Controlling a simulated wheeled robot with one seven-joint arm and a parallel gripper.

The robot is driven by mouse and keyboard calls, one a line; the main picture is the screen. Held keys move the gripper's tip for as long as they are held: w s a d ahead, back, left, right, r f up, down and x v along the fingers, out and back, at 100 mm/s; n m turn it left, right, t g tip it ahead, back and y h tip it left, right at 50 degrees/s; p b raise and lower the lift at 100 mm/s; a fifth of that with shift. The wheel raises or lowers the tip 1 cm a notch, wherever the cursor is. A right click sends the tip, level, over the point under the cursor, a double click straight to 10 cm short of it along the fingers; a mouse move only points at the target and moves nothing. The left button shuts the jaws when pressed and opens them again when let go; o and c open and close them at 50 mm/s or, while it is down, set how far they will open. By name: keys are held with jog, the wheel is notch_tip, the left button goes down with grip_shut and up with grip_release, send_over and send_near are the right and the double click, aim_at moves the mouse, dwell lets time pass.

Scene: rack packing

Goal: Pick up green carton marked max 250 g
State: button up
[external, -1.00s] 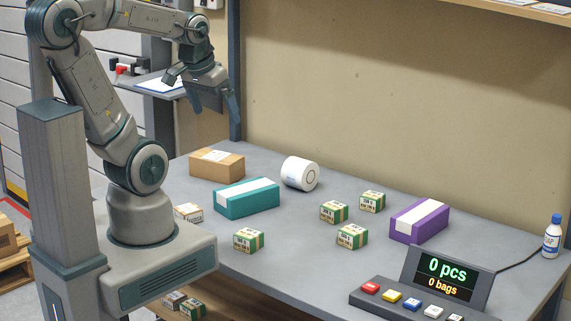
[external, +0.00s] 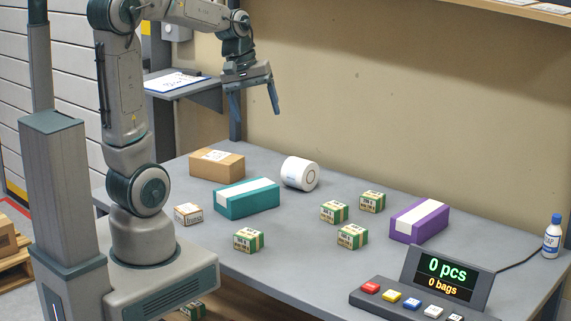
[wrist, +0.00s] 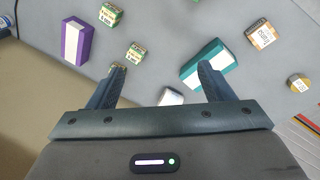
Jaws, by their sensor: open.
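Several small green-and-tan cartons stand apart on the grey table. In the external view one is at the front left (external: 248,240), one in the middle (external: 334,212), one behind it to the right (external: 372,201) and one nearer the front (external: 352,236). Their print is too small to tell which is marked max 250 g. My gripper (external: 255,108) is open and empty, high above the table's back left part, clear of all cartons. In the wrist view its fingers (wrist: 162,68) are spread, with green cartons (wrist: 135,52) (wrist: 110,14) beyond them; the left finger partly hides another.
A teal box (external: 247,198), a brown box (external: 216,165), a white roll (external: 299,173) and a small brown-white carton (external: 188,213) are at left. A purple box (external: 420,221) stands at right. A display with buttons (external: 440,275) and a bottle (external: 552,237) occupy the front right.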

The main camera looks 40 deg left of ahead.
jog(key=w+d+f+n+g+h+b, duration=0.1)
jog(key=w+f+n+b, duration=0.5)
jog(key=w, duration=0.5)
jog(key=n+g+h+b, duration=0.1)
jog(key=n+b, duration=0.1)
jog(key=n, duration=0.3)
send_near(334, 205)
jog(key=x, duration=0.5)
jog(key=shift+w+d, duration=0.15)
jog(key=shift+w, duration=0.1)
jog(key=x, duration=0.5)
jog(key=shift+s+f, duration=0.25)
jog(key=shift+s, duration=0.05)
jog(key=c, duration=1.3)
